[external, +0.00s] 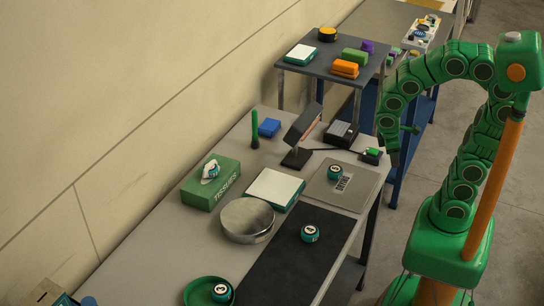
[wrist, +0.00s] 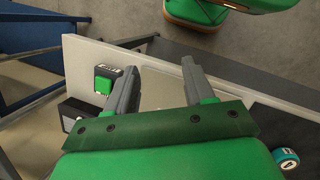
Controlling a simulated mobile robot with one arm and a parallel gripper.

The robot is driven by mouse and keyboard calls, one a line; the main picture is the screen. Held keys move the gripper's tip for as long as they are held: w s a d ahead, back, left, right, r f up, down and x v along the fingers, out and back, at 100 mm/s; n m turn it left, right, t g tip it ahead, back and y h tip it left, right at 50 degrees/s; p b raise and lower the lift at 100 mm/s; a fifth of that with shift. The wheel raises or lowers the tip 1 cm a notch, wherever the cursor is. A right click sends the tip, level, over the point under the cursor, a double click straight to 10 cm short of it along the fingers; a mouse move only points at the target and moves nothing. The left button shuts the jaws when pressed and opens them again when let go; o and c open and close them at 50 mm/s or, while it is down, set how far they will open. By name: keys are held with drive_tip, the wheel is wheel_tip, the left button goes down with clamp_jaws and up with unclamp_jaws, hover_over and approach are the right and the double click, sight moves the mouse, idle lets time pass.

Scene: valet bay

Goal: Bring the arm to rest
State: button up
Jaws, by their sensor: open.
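My green arm bends over the right side of the table (external: 165,240) in the external view, and my gripper (external: 391,158) points down at the table's right edge. In the wrist view my gripper (wrist: 161,68) has two grey fingers spread apart, with nothing held between them. A small box with a green button (external: 372,156) lies close to the gripper at the table's edge. The button box also shows in the wrist view (wrist: 105,82), left of the left finger and apart from it.
A desk lamp (external: 304,128), a numbered ball on a grey pad (external: 352,200), a tissue box (external: 211,186) and a round tin (external: 247,220) stand on the table. A dark trolley (external: 320,65) with several items stands behind. Open floor (external: 480,90) lies to the right.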

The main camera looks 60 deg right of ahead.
drive_tip(key=s+a+r+m+y, duration=0.1)
drive_tip(key=s+r+m+y, duration=0.2)
drive_tip(key=s, duration=0.5)
drive_tip(key=shift+a+r+m, duration=0.2)
drive_tip(key=shift+r+m, duration=0.35)
drive_tip(key=shift+m, duration=0.25)
